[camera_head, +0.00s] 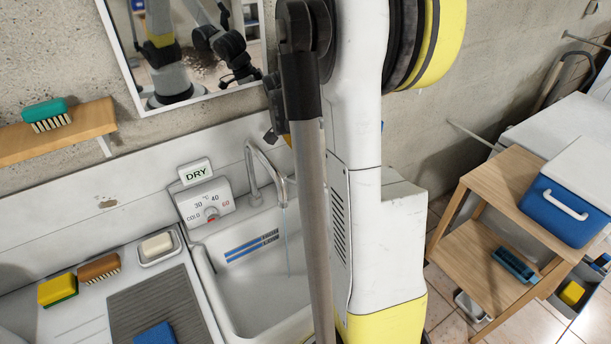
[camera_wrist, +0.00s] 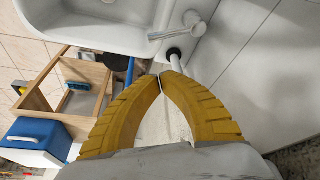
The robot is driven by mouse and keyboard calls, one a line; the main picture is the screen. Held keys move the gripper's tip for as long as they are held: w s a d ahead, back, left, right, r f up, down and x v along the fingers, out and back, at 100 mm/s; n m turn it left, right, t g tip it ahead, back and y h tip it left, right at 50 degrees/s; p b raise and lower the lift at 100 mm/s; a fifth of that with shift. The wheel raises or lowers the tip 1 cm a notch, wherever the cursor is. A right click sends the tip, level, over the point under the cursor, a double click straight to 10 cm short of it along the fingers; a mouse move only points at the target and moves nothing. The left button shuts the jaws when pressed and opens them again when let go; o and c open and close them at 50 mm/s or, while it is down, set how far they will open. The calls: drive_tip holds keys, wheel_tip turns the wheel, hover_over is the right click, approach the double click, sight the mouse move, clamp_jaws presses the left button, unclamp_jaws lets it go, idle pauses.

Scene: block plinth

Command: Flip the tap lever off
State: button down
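The tap (camera_head: 254,185) rises behind the white sink basin (camera_head: 265,290) in the head view, and a thin bluish stream (camera_head: 287,245) falls from its spout. In the wrist view the tap (camera_wrist: 190,20) is near the top, its spout pointing left. A pale rod with a black collar (camera_wrist: 174,54) stands just past my fingertips; I cannot tell for sure whether it is the tap lever. My gripper (camera_wrist: 164,79) has its yellow fingers curved together, tips meeting or nearly so, with nothing seen between them. My arm hides most of the gripper in the head view.
A temperature panel (camera_head: 206,202) and a DRY sign (camera_head: 195,172) are left of the tap. A soap dish (camera_head: 160,259), a brush (camera_head: 99,269) and a sponge (camera_head: 58,289) lie on the counter. A mirror (camera_head: 128,60) hangs above. A wooden shelf unit (camera_head: 484,268) stands at right.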

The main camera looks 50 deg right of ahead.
sight(294, 183)
drive_tip(key=b+x, duration=0.1)
drive_tip(key=x, duration=0.3)
drive_tip(key=b+x, duration=0.1)
drive_tip(key=x, duration=0.3)
drive_tip(key=a+b+x, duration=0.1)
drive_tip(key=x, duration=0.3)
drive_tip(key=shift+d+f+b, duration=0.1)
drive_tip(key=shift+f+b, duration=0.15)
drive_tip(key=shift+b, duration=0.05)
drive_tip(key=shift+s+a, duration=0.1)
drive_tip(key=shift+a, duration=0.4)
drive_tip(key=shift+s+a+b, duration=0.25)
drive_tip(key=shift+a+b, duration=0.05)
drive_tip(key=shift+a, duration=0.7)
drive_tip(key=shift+a+b, duration=0.35)
drive_tip(key=shift+a, duration=1.05)
drive_tip(key=shift+s, duration=0.1)
